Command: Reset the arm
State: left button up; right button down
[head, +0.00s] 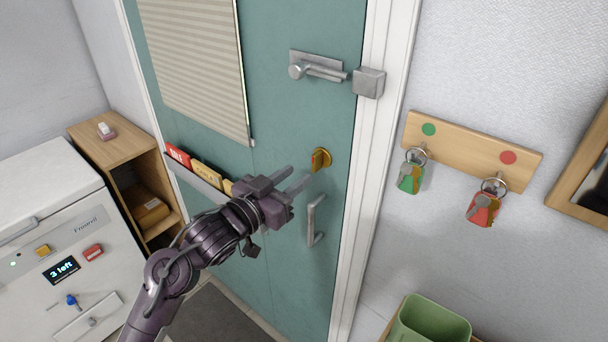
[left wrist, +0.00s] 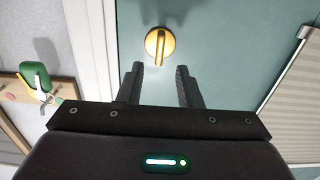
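My left arm reaches in from the lower left toward a teal door (head: 290,120). My left gripper (head: 300,172) is open and empty, its two fingers apart in the left wrist view (left wrist: 160,72). A round brass turn knob (head: 321,158) sits on the door just beyond the fingertips. In the left wrist view the knob (left wrist: 160,44) lies ahead of the gap between the fingers, and nothing is gripped. My right gripper is not in view.
A silver latch (head: 318,70) is above the knob and a pull handle (head: 315,222) below it. A wooden rack (head: 470,150) with two key sets hangs at right. A file holder (head: 200,178) is on the door. A white appliance (head: 50,220) and wooden cabinet (head: 110,130) stand left. A green bin (head: 430,325) is lower right.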

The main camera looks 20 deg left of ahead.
pick_arm(q)
jog(key=shift+v, duration=1)
jog(key=w+a+f+n+g+y+b, duration=0.1)
jog(key=a+f, duration=0.1)
jog(key=f, duration=0.8)
jog(key=w+a+f+n+g+y+b, duration=0.1)
jog(key=w+f+g, duration=0.1)
jog(key=f, duration=0.8)
jog(key=s+f+n+g+y+b, duration=0.1)
jog(key=s+f+g, duration=0.15)
jog(key=f, duration=0.95)
jog(key=s+f+g+y, duration=0.15)
jog(key=s+f, duration=0.25)
jog(key=f, duration=0.8)
jog(key=s+f+g, duration=0.2)
jog(key=s+f, duration=0.6)
jog(key=f, duration=0.3)
jog(key=s+f+g+b, duration=0.1)
jog(key=s+f+g, duration=0.1)
jog(key=s+f, duration=0.4)
jog(key=s+f+m+g+y, duration=0.1)
jog(key=s+f, duration=0.6)
jog(key=s, duration=0.7)
jog(key=s+f+g+b, duration=0.1)
jog(key=s+f+g, duration=0.3)
jog(key=s, duration=0.6)
notch_tip(320, 180, down, 2)
jog(key=shift+s+d+f+m+y+b, duration=0.2)
jog(key=shift+d+m+y+b, duration=0.05)
jog(key=shift+m+y+b, duration=0.1)
